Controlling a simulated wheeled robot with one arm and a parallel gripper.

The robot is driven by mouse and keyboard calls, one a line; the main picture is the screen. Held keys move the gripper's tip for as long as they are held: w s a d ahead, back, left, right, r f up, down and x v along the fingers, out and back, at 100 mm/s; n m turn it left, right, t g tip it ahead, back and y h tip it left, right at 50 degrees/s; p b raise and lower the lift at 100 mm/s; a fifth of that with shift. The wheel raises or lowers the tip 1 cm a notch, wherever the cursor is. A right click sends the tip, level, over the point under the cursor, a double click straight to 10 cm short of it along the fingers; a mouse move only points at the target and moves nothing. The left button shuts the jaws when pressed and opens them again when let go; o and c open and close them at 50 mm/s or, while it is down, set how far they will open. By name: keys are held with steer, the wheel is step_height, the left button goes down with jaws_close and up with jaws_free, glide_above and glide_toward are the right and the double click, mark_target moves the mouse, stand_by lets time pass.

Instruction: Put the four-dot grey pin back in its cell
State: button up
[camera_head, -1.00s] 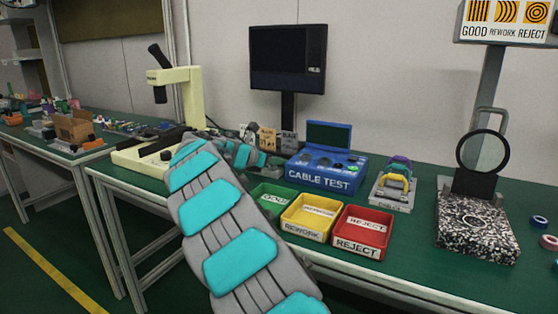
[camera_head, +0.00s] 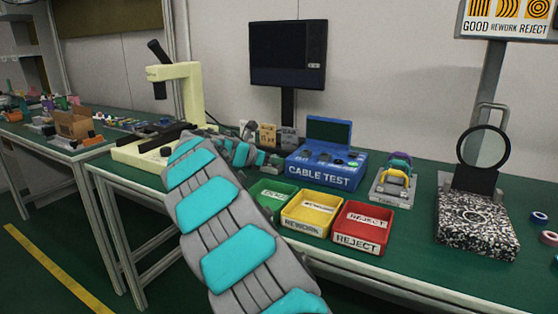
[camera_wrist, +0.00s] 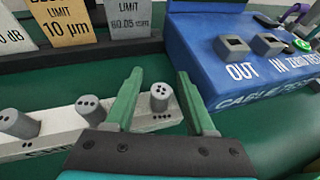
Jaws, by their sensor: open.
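In the wrist view, my gripper (camera_wrist: 160,74) is open, its two green fingers apart and nothing held. A grey pin with dark dots on top (camera_wrist: 160,97) stands upright, seen between the fingers, at the right end of a pale grey rack (camera_wrist: 60,144). Whether the fingers reach around it or stop short of it, I cannot tell. The dots are too small to count surely.
The blue cable test box (camera_wrist: 235,70) stands close to the right of the rack. Limit cards (camera_wrist: 66,22) stand behind it. In the head view, green (camera_head: 270,208), yellow (camera_head: 306,228) and red (camera_head: 358,246) bins line the front edge, with a microscope (camera_head: 183,95) at left.

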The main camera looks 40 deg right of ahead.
steer(key=v, duration=0.7)
steer(key=shift+a, duration=0.15)
stand_by(0.3)
